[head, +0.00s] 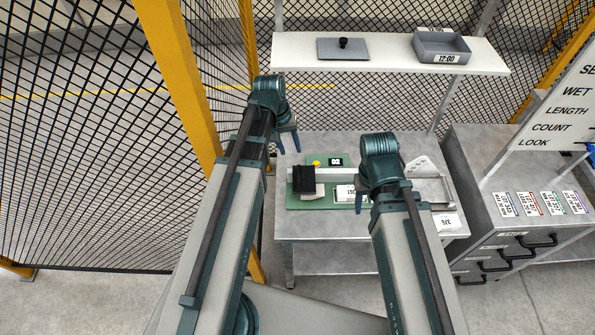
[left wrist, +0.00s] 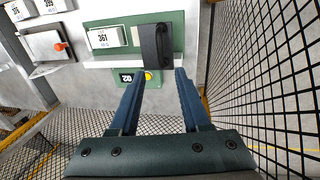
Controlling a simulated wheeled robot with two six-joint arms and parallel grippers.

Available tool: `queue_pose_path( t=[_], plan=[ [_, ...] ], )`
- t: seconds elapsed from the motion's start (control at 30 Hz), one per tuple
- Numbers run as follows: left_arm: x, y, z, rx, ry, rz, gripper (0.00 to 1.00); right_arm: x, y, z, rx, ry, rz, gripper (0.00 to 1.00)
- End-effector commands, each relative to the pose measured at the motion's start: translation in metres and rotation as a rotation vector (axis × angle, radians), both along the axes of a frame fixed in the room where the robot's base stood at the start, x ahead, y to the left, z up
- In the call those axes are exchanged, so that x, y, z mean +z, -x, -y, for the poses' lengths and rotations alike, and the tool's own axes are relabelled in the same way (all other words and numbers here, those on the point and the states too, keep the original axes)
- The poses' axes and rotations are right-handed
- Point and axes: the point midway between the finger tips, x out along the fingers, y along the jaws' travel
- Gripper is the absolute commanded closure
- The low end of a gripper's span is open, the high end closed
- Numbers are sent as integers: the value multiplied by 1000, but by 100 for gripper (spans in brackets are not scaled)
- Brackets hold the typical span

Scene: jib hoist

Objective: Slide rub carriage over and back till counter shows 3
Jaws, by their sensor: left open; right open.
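The green rub tester plate (head: 325,203) lies on a grey table, with a pale rail (head: 345,174) across it. The black carriage (head: 303,179) sits at the rail's left end in the head view; it also shows in the left wrist view (left wrist: 155,46). A small black counter (head: 336,161) shows two digits, too small to read surely; it appears upside down in the left wrist view (left wrist: 127,77). My left gripper (head: 285,145) is open and empty, short of the carriage and left of it. My right gripper (head: 360,193) is open over the plate's right side, partly hidden by its wrist.
A yellow round part (head: 316,163) sits beside the counter. A white block marked 361 (left wrist: 107,38) lies on the plate. A shelf (head: 390,54) with a grey tray (head: 440,46) stands behind. Mesh fence and a yellow post (head: 180,80) border the left. A drawer cabinet (head: 530,235) stands right.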

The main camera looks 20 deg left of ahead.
Motion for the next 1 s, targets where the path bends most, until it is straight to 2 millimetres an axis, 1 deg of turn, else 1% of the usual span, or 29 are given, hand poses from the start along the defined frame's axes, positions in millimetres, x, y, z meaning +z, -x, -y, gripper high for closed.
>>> queue_pose_path(
  t=[0.03, 0.7, 0.83, 1.0],
  plan=[
    [-11, 0, 1, -1, 0, 0, 53, -11, 0, 0, 1, 0, 0, 50],
    [-103, -5, 19, -1, 0, 0, 53, -103, 0, 0, 5, 1, 0, 50],
    [-115, -6, 21, 0, 0, 0, 53, -115, 0, 0, 5, 1, 0, 50],
    [-120, -6, 23, 0, 0, 0, 53, -120, 0, 0, 5, 1, 0, 50]
  ],
)
